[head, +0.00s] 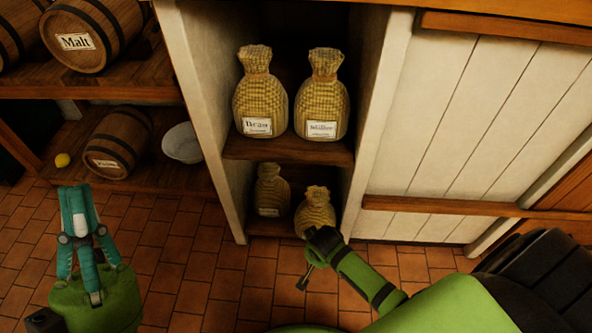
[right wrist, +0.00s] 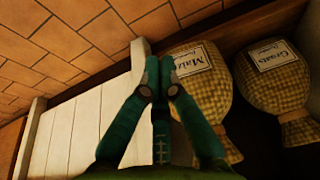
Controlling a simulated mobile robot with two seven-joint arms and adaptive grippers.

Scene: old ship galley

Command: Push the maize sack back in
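The maize sack (head: 316,208) is a tan woven sack with a tied neck. It stands at the front right of the lower shelf, further forward than the sack beside it. My right arm hides its lower part in the head view. In the right wrist view the maize sack (right wrist: 205,110) shows its "Maize" label, right beside my right gripper (right wrist: 159,62). That gripper is shut, with no object between its fingertips; whether it touches the sack is unclear. My left gripper (head: 73,190) is shut and empty, over the floor at the left.
A groats sack (head: 270,190) stands deeper on the lower shelf, left of the maize sack. Two sacks, one labelled Beans (head: 260,100), stand on the upper shelf (head: 290,150). White side walls bound the shelves. Barrels and a bowl (head: 182,143) are at the left.

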